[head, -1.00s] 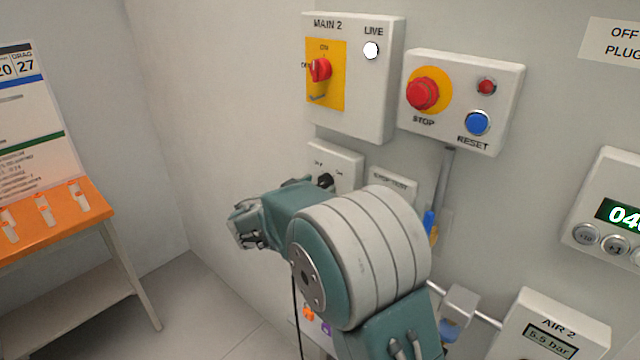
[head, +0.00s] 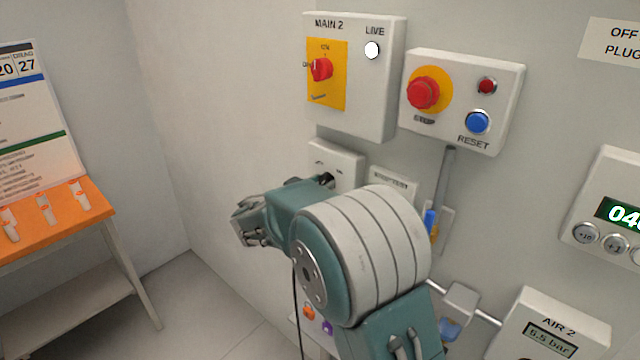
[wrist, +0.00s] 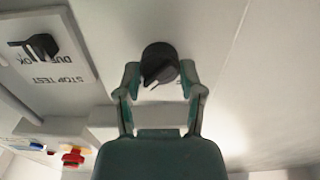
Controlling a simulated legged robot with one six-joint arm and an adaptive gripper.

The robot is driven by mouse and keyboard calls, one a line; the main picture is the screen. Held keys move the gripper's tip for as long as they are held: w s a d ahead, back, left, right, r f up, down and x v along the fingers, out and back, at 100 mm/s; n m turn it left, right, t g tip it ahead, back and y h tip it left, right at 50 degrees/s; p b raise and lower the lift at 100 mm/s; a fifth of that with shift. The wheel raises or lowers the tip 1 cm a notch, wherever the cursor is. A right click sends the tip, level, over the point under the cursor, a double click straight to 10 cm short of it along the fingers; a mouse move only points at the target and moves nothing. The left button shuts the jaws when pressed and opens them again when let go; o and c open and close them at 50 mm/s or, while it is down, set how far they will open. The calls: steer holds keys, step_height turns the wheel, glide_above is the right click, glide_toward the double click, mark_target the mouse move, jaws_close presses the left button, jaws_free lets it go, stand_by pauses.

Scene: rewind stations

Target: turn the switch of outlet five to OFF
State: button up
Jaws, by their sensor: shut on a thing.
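My gripper is shut on this knob. The knob has a pale pointer line, and the wrist view shows the plate upside down. The lettering around the knob is mostly hidden or too small to read, and no outlet number can be read.
The MAIN 2 box (head: 380,105) with a red rotary handle is above. The STOP and RESET box (head: 505,90) is up right. A STOP TEST plate (wrist: 75,65) with a black switch is beside the knob. An orange bench (head: 75,225) stands at left; floor there is clear.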

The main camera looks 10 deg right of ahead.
steer(key=n, duration=0.4)
steer(key=shift+w+r+n, duration=0.1)
steer(key=shift+w+n, duration=0.05)
steer(key=shift+n, duration=0.15)
steer(key=n, duration=0.4)
steer(key=shift+w+a, duration=0.1)
steer(key=n, duration=0.5)
steer(key=shift+f+n, duration=0.15)
steer(key=shift+n, duration=0.8)
steer(key=shift+f+n, duration=0.15)
steer(key=shift+n, duration=0.8)
steer(key=o, duration=1.2)
steer(key=shift+f+n, duration=0.1)
steer(key=shift+n, duration=0.2)
steer(key=shift+a, duration=0.1)
